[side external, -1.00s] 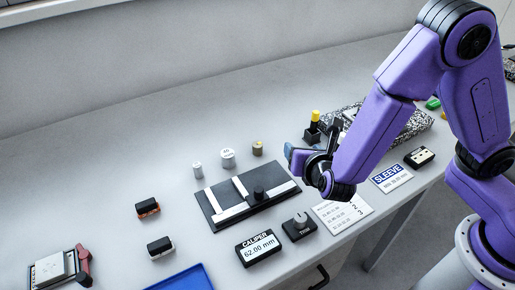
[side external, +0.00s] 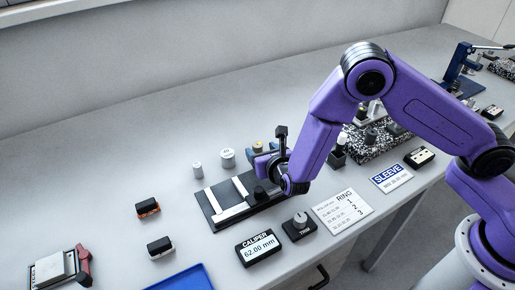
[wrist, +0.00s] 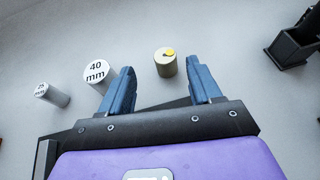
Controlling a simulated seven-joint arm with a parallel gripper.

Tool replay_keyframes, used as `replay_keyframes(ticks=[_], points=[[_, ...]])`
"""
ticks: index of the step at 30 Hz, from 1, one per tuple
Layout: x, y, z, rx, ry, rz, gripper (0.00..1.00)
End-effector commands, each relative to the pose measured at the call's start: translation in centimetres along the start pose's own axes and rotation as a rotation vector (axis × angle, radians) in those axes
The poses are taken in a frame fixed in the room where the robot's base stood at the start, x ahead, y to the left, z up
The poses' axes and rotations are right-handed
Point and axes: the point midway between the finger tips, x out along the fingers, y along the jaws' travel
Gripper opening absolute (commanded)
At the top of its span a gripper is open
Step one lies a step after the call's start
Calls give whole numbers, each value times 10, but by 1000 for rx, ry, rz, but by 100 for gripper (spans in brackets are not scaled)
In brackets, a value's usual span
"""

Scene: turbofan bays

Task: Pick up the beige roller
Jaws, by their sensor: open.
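The beige roller (wrist: 166,64) is a short upright cylinder with a yellow mark on its top. In the wrist view it stands on the grey table, between and slightly beyond my two blue fingertips. In the side view its top (side external: 258,146) shows just behind my gripper, which partly hides it. My gripper (wrist: 160,72) is open and empty, with one finger to each side of the roller's line. I cannot tell whether a finger touches the roller.
A white 40 mm cylinder (wrist: 97,73) stands close to my left finger, with a smaller white cylinder (wrist: 52,94) farther left. The black plate (side external: 219,211) with white bars lies in front. A black holder (wrist: 294,44) stands at right. Table behind the roller is clear.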

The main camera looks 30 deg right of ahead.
Motion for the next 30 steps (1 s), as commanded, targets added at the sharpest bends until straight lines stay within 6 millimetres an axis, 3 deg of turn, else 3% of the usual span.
replay_keyframes(ticks=[8, 18, 27, 29, 30], points=[[19, -2, 0, 2, -1, -1, 63], [61, -7, -1, 2, -1, -1, 63], [65, -7, -1, 0, 0, 1, 63], [64, -7, -1, 0, 0, 0, 47], [64, -7, -1, 1, 0, 0, 34]])
